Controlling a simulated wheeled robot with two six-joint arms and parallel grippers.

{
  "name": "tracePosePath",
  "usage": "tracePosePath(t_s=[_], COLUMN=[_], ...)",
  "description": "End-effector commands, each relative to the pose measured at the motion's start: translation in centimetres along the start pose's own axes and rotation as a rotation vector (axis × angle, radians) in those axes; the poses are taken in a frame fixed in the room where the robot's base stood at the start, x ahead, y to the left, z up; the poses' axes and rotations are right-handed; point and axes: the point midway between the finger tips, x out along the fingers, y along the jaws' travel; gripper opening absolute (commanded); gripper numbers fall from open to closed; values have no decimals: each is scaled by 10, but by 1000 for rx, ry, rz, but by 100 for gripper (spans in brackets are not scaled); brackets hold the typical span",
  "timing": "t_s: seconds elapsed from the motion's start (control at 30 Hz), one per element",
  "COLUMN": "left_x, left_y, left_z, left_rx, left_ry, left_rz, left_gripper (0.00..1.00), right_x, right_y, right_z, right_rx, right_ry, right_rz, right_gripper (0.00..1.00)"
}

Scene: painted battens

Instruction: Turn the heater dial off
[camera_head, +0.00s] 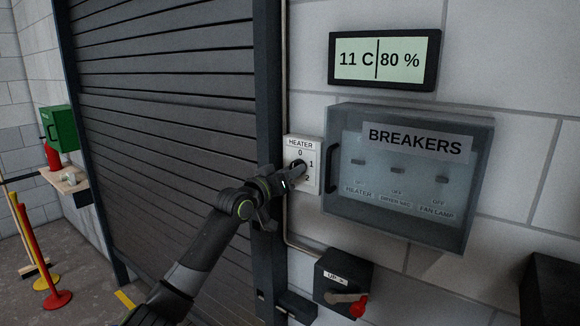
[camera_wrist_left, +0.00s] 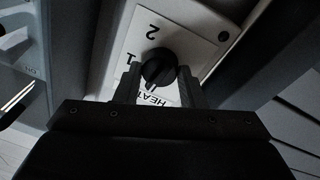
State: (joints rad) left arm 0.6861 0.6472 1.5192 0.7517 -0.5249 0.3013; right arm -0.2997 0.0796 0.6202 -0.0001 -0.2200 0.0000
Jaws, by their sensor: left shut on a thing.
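The heater dial (camera_wrist_left: 158,66) is a black round knob on a white plate (camera_head: 304,178) marked HEATER, with 0 at the top, 1 at the right and 2 below in the head view. My left gripper (camera_head: 296,172) is at the plate, its arm reaching up from below. In the left wrist view the plate appears upside down, and the two fingers (camera_wrist_left: 157,88) are shut on the dial, one on each side. The fingers cover part of the plate, including the 0 in that view. I cannot tell clearly which number the dial points to.
A breaker box (camera_head: 408,178) with a see-through cover and a dark handle is close right of the plate. A display (camera_head: 384,60) above reads 11 C, 80 %. A black lever box (camera_head: 343,276) with a red knob is below. A roller shutter (camera_head: 165,120) is left.

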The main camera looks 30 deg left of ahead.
Motion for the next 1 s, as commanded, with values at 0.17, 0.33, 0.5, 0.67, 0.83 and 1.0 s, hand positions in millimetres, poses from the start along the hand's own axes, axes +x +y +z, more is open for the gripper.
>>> tracePosePath(t_s=[0.17, 0.33, 0.5, 0.67, 0.83, 1.0], left_x=[0, 0, 0, 0, 0, 0], left_y=[0, 0, 0, 0, 0, 0], left_z=[0, 0, 1, 1, 1, 1], left_rx=[-81, -121, -137, -140, -139, -138], left_ry=[4, 8, 10, 10, 10, 10], left_rz=[-7, -10, -11, -10, -10, -10], left_gripper=[13, 13, 13, 13, 13, 57], right_x=[-10, -13, -14, -13, -13, -13], right_y=[1, 1, 1, 1, 1, 1], right_z=[-1, -1, -1, -1, -1, -1], right_rx=[0, 0, 0, 0, 0, 0], right_ry=[0, 0, 0, 0, 0, 0], right_rz=[0, 0, 0, 0, 0, 0], right_gripper=[46, 46, 46, 46, 46, 46])
